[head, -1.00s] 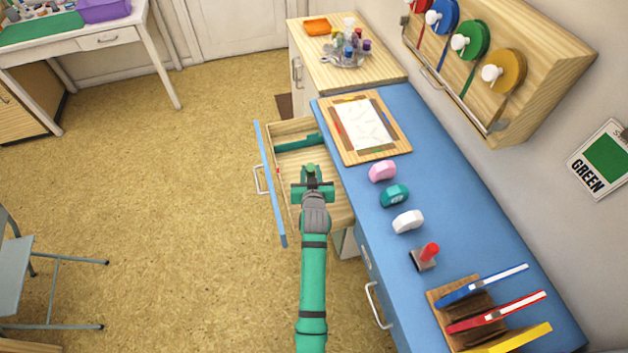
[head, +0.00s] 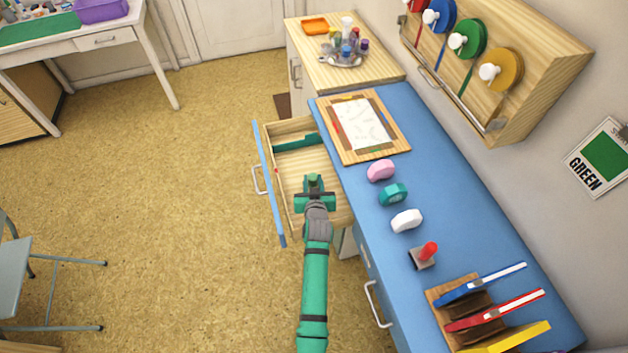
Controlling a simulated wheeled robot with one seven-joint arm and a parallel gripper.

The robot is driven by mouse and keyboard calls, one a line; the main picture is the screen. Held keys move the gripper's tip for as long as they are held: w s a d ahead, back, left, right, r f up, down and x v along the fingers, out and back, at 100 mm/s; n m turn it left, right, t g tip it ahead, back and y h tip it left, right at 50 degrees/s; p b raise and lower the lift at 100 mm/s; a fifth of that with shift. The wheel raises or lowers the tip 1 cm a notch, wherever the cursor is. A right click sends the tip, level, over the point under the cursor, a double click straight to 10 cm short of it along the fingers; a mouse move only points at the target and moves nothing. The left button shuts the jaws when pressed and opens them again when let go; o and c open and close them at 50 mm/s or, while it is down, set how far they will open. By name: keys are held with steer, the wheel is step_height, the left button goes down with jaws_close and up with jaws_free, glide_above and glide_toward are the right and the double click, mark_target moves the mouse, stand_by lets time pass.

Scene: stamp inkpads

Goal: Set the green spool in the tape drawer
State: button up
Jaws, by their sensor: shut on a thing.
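The tape drawer (head: 269,195) is pulled open from the blue counter, with a pale wooden inside and a blue front. My gripper (head: 314,182) is over the drawer's near half, shut on a small green thing (head: 313,178) that looks like the green spool. My gripper hides most of it, and I cannot tell whether it touches the drawer floor. A dark green bar (head: 297,142) lies across the drawer's far end. Another green spool (head: 469,38) hangs on the wall rack.
On the blue counter (head: 465,225) are a framed board (head: 388,149), pink (head: 380,171), teal (head: 393,194) and white (head: 406,220) pieces, and a red-handled stamp (head: 427,252). The drawer's middle is clear. Open floor lies to the left.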

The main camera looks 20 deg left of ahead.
steer(key=shift+s+a+f, duration=0.1)
steer(key=shift+a+f, duration=0.05)
steer(key=shift+f, duration=0.1)
steer(key=o, duration=1)
steer(key=shift+r, duration=0.5)
steer(key=v, duration=1.2)
steer(key=shift+r, duration=0.1)
